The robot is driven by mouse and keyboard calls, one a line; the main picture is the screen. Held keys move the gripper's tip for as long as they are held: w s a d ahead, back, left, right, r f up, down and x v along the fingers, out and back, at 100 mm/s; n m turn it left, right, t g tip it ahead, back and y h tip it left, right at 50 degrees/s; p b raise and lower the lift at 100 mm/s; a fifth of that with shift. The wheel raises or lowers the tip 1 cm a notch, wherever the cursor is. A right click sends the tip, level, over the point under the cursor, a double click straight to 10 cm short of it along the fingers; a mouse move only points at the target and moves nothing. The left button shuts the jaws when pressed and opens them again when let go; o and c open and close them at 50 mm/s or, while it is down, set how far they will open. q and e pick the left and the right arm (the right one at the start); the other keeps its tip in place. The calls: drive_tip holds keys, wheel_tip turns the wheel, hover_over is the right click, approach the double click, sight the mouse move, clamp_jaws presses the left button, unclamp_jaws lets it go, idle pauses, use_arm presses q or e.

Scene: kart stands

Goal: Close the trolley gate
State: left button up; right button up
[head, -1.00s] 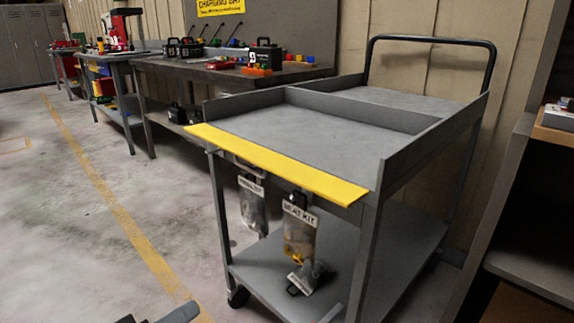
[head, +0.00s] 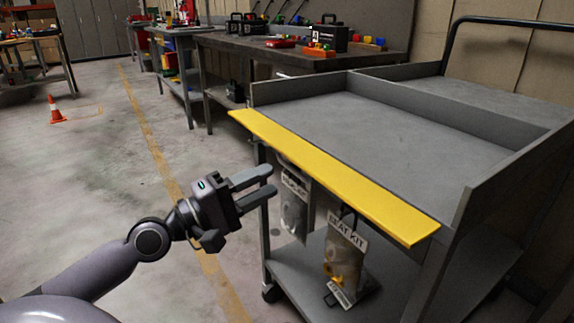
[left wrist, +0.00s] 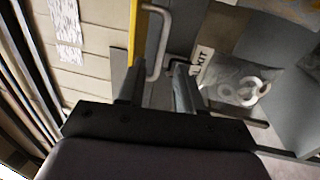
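The trolley gate is a yellow flap (head: 330,172) along the near top edge of the grey trolley (head: 400,120). It lies folded outward, nearly flat, leaving that side of the top tray open. My left gripper (head: 272,182) is open and empty, just below and in front of the gate's left part. In the left wrist view the open fingers (left wrist: 157,88) point toward a grey bar handle (left wrist: 154,45) beside the yellow gate edge (left wrist: 135,28); they look apart from it. My right gripper is not in view.
The trolley's lower shelf (head: 310,270) is below. A workbench (head: 290,62) stands behind, with an orange cone (head: 55,110) far left. Floor at left is clear.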

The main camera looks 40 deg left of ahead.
sight(290, 170)
use_arm(q)
drive_tip(key=x, duration=0.1)
drive_tip(key=p+x, duration=0.1)
drive_tip(key=x, duration=0.1)
drive_tip(key=shift+r, duration=0.2)
drive_tip(key=shift+p+x, duration=0.35)
drive_tip(key=shift+x, duration=0.7)
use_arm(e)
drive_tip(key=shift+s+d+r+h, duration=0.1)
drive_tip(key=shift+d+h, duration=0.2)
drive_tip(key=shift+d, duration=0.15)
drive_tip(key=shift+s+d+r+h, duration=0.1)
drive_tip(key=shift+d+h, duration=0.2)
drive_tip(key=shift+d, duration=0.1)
use_arm(q)
drive_tip(key=shift+f, duration=0.2)
clamp_jaws()
